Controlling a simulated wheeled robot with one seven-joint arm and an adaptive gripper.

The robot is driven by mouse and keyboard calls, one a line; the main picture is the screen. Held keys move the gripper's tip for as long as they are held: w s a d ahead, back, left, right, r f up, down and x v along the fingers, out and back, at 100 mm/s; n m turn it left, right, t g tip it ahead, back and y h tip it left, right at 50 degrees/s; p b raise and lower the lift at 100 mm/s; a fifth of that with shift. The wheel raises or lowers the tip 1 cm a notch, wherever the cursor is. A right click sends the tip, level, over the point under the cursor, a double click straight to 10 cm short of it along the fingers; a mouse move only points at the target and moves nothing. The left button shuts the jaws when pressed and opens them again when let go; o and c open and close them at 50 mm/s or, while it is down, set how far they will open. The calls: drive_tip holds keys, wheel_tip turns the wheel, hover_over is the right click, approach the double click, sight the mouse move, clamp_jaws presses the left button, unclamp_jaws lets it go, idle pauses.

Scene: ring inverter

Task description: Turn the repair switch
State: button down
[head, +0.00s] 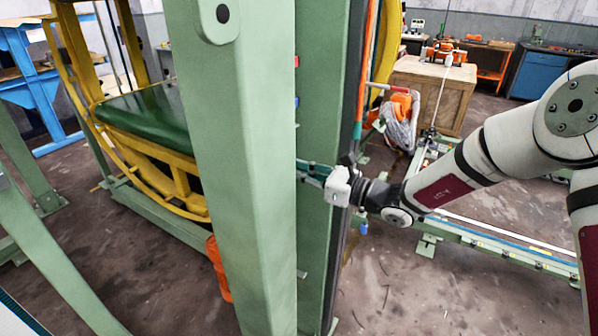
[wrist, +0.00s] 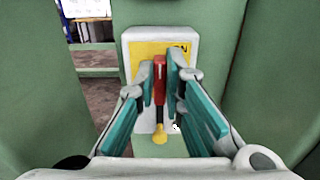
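The repair switch is a white box (wrist: 187,45) with a yellow label, mounted on a green surface in the wrist view. Its red handle (wrist: 159,72) stands upright in front of the label, and a yellow knob-like part (wrist: 158,136) shows below. My gripper (wrist: 162,70) has its two teal-padded fingers on either side of the red handle, close against it, and appears shut on it. In the head view my gripper (head: 312,172) reaches left between green columns. Its fingertips and the switch are hidden there behind the front column.
A thick green column (head: 240,170) stands in front of the gripper's tips, with another green post (head: 320,80) just behind. A yellow ring frame (head: 150,150) is at left. A green floor rail (head: 500,240) runs under my arm. A wooden crate (head: 440,95) stands behind.

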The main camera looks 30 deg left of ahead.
drive_tip(key=shift+n, duration=0.3)
drive_tip(key=shift+s+f+n+p, duration=0.25)
drive_tip(key=shift+n+p, duration=1.45)
drive_tip(key=shift+n, duration=1.15)
drive_tip(key=shift+s+f+n+p, duration=0.2)
drive_tip(key=shift+n+p, duration=1.45)
drive_tip(key=shift+n, duration=1.25)
drive_tip(key=shift+s+f+n+p, duration=0.25)
drive_tip(key=shift+n+p, duration=1.45)
drive_tip(key=shift+n, duration=1.15)
drive_tip(key=c, duration=1.7)
unclamp_jaws()
